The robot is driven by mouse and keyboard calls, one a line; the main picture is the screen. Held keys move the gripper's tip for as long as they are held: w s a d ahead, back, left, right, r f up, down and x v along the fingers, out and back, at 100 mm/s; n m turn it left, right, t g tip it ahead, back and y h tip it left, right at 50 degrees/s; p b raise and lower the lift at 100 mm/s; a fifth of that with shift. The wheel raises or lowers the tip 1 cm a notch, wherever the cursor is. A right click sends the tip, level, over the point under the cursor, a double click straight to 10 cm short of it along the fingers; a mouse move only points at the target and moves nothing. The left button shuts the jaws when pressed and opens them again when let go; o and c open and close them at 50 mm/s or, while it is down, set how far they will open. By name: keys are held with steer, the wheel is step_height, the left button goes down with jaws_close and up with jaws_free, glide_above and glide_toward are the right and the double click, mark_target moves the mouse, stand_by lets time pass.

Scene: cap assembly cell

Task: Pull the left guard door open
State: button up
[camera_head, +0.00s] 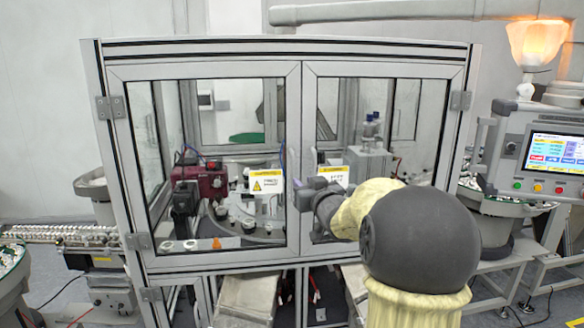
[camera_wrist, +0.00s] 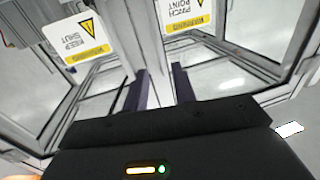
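The left guard door (camera_head: 205,240) is a glazed panel in a grey metal frame, hinged at its left edge. It looks shut against the right guard door (camera_head: 385,70). It bears a yellow and white warning sign (camera_head: 266,182). My gripper (camera_head: 292,182) is at the middle seam between the doors, near the left door's free edge. In the wrist view my gripper's two dark fingers (camera_wrist: 161,88) stand apart with a gap between them. No handle shows clearly; contact with the door cannot be told. Two warning signs appear upside down in the wrist view, "KEEP SHUT" (camera_wrist: 75,38) and "PINCH POINT" (camera_wrist: 187,12).
Behind the glass are a red machine unit (camera_head: 200,183) and small fixtures. A control panel with a screen (camera_head: 550,152) stands at the right. A conveyor (camera_head: 60,233) and a parts bowl (camera_head: 12,262) are at the left. My arm hides part of the right door.

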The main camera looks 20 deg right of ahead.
mark_target(293, 172)
steer(key=w+p, duration=0.1)
steer(key=w, duration=0.2)
steer(key=w+p, duration=0.1)
steer(key=w, duration=0.2)
steer(key=w+p, duration=0.2)
steer(key=w, duration=0.1)
steer(key=shift+d+r, duration=0.15)
steer(key=shift+d, duration=0.2)
steer(key=shift+w, duration=0.5)
jaws_close()
